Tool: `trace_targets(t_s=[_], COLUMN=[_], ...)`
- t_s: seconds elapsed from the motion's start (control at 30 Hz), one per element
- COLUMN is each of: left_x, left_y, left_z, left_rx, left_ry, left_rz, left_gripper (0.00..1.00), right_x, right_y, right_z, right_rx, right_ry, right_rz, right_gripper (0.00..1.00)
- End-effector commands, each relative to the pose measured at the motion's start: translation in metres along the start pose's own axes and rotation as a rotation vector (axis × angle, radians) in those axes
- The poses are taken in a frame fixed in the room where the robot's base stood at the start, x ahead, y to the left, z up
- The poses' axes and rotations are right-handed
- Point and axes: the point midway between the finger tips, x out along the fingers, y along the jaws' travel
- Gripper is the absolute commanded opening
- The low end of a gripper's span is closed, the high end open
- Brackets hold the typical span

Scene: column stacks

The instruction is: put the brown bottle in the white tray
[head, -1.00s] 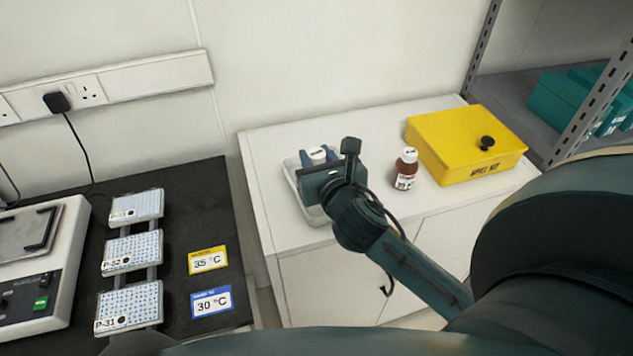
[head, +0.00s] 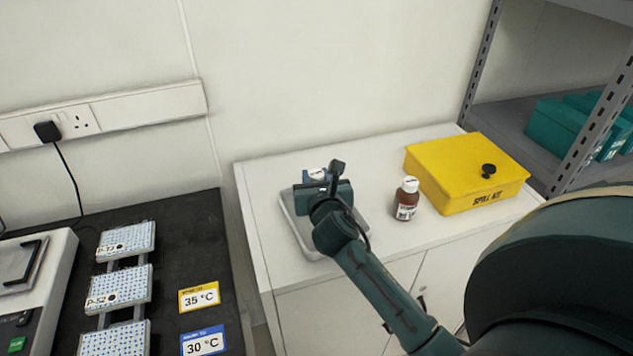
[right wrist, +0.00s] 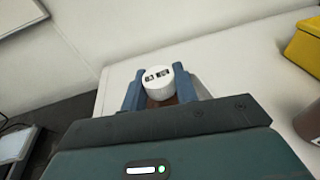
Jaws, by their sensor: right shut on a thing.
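My right gripper (head: 318,178) is over the white tray (head: 292,222) in the head view. It is shut on a brown bottle with a white cap (right wrist: 158,80). In the right wrist view the cap stands between the two blue fingers, with a little brown below it. In the head view the cap (head: 317,174) shows just past the gripper, and the bottle's body is hidden. I cannot tell whether its base touches the tray. My left gripper is not in view.
A second brown bottle with a white cap (head: 406,200) stands right of the tray, beside a yellow spill kit box (head: 466,172) on the white cabinet (head: 375,150). A dark bench (head: 180,250) with sample plates is at left. A metal shelf (head: 495,110) stands at right.

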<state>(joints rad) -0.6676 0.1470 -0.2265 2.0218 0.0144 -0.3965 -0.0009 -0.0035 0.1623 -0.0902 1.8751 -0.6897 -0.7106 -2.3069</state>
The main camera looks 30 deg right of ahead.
Motion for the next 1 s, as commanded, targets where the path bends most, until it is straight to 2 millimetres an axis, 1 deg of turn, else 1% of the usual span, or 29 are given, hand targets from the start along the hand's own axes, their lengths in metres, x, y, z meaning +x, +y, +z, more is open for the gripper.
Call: trace_targets(t_s=[0.07,0.2,0.4,0.43,0.5,0.67,0.7,0.97,1.0], left_x=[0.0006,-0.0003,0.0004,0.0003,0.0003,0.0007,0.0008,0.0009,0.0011], left_y=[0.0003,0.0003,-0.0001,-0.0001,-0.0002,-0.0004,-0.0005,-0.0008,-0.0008], left_z=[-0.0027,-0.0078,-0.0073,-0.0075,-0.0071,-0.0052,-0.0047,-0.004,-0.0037], left_rx=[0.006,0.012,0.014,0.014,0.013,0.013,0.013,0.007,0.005], left_ry=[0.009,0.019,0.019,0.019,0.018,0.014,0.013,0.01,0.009], left_rz=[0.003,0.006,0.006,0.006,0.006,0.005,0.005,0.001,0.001], left_gripper=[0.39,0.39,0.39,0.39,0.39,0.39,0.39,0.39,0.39], right_x=[0.0009,0.0008,0.0015,0.0014,0.0014,0.0013,0.0013,0.0007,-0.0017], right_y=[0.0,0.0,0.0,0.0,0.0,0.0,0.0,0.0001,0.0001], right_z=[-0.0045,-0.0039,-0.007,-0.0074,-0.0071,-0.007,-0.007,-0.0039,-0.0041], right_rx=[0.0,0.0,0.0,0.0,0.0,0.0,0.0,0.001,-0.001], right_ry=[-0.001,-0.003,-0.002,-0.001,-0.001,-0.001,-0.001,-0.002,-0.001], right_rz=[0.0,0.001,0.001,0.001,0.001,0.0,0.0,0.001,0.001], right_gripper=[0.02,0.02,0.02,0.31,0.37,0.5,0.51,0.51,0.51])
